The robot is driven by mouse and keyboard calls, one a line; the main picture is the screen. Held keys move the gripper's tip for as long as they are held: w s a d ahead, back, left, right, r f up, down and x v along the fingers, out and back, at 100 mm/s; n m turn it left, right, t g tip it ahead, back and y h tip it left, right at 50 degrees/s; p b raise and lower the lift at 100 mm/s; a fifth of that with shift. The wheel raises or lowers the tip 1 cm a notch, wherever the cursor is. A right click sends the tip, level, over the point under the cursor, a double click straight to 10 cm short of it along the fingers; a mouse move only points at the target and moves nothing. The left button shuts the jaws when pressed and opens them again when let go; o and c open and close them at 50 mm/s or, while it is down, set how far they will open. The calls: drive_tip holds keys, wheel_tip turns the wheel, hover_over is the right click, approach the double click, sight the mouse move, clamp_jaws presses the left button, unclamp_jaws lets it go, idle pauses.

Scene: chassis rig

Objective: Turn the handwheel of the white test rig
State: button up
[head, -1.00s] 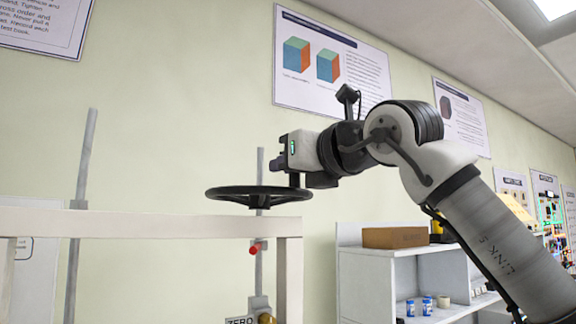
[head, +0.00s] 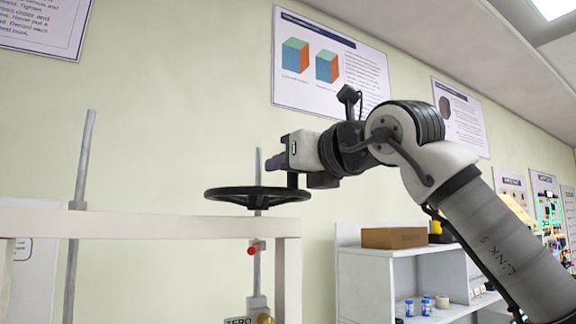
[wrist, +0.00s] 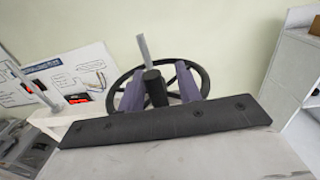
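The black handwheel (head: 232,194) lies flat above the top beam of the white test rig (head: 150,225). Its dark upright handle (wrist: 155,88) stands on the rim on the right side in the head view. My gripper (head: 273,163) is at the handle, above the rim. In the wrist view, the two purple fingers of my gripper (wrist: 160,86) are apart, with the handle between them. The handle's lower part is partly hidden by my gripper's dark front plate.
Grey upright rods (head: 80,200) rise behind the rig. A red knob (head: 252,250) and a "ZERO" label (head: 238,321) sit below the wheel. A white shelf (head: 375,265) with a brown box (head: 394,237) stands to the right.

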drive_tip(key=shift+a, duration=0.1)
drive_tip(key=b+v, duration=0.3)
drive_tip(key=v, duration=1)
drive_tip(key=shift+s+b, duration=0.35)
